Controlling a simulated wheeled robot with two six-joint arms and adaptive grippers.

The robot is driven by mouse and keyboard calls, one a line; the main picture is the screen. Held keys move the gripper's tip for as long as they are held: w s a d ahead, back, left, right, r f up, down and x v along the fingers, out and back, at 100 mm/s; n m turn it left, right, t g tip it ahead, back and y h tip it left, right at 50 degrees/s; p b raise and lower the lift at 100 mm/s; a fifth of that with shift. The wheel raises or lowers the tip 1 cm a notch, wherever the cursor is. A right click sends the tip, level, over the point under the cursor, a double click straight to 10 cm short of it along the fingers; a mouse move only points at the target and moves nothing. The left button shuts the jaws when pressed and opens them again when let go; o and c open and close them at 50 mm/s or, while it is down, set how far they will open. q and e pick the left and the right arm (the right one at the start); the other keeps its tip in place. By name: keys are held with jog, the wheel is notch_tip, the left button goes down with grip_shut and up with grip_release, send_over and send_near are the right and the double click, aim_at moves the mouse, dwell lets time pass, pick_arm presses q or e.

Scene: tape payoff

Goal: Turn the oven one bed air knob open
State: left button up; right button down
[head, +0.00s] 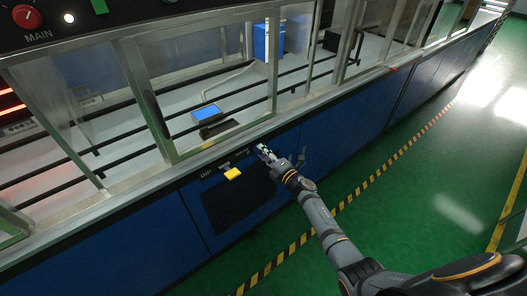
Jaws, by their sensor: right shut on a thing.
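My right gripper (266,154) reaches in from the lower right to the front of the blue cabinet (130,233), just under the metal ledge. Its fingers are shut on a small knob on that front. The fingers hide most of the knob, so its turned position cannot be told. The knob's label is too small to read. My left gripper is not in view.
A yellow part (233,173) and a dark grille (238,205) sit left of my right gripper. Framed glass panels (205,85) rise above the ledge. The green floor (400,210) is clear.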

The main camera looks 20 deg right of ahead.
jog(key=shift+m, duration=0.5)
jog(key=c, duration=1.1)
grip_release()
jog(key=shift+o, duration=0.2)
jog(key=v, duration=1.2)
